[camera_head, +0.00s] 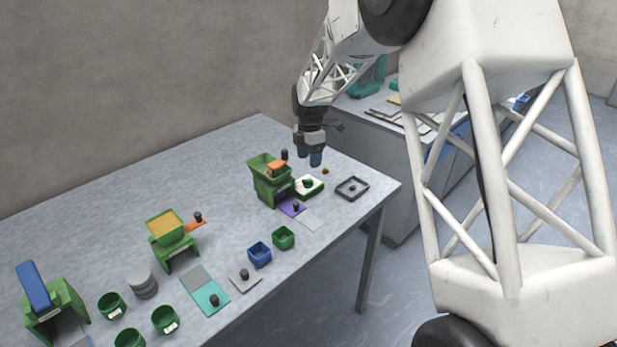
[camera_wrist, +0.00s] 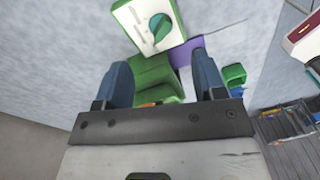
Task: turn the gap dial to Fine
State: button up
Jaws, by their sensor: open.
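The gap dial is a dark green knob (camera_head: 308,183) on a white panel with a green edge, on the table beside a green machine (camera_head: 268,185). In the wrist view the dial (camera_wrist: 160,28) shows near the top, on its white panel (camera_wrist: 142,17). The panel's markings are too small to read, so I cannot tell the setting. My gripper (camera_head: 315,158) points down above the table, behind the dial panel in the head view. In the wrist view its two blue fingers (camera_wrist: 160,62) are apart with nothing held. The dial lies beyond the fingertips, untouched.
A dark square tray (camera_head: 352,188) lies to the right. A small brownish ball (camera_head: 325,170) lies near the gripper. Green and blue cups, a second green machine (camera_head: 172,240) and more plates stand left.

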aim_at(308, 183)
jog(key=m+g, duration=0.1)
jog(key=m, duration=0.7)
jog(key=w+m+g, duration=0.1)
jog(key=m, duration=0.8)
jog(key=w+m+g, duration=0.1)
jog(key=m, duration=0.8)
jog(key=shift+w+d+y, duration=0.1)
jog(key=shift+d+y, duration=0.05)
jog(key=shift+y, duration=0.15)
jog(key=shift+f, duration=0.1)
jog(key=shift+x, duration=3.9)
jog(key=shift+c, duration=0.2)
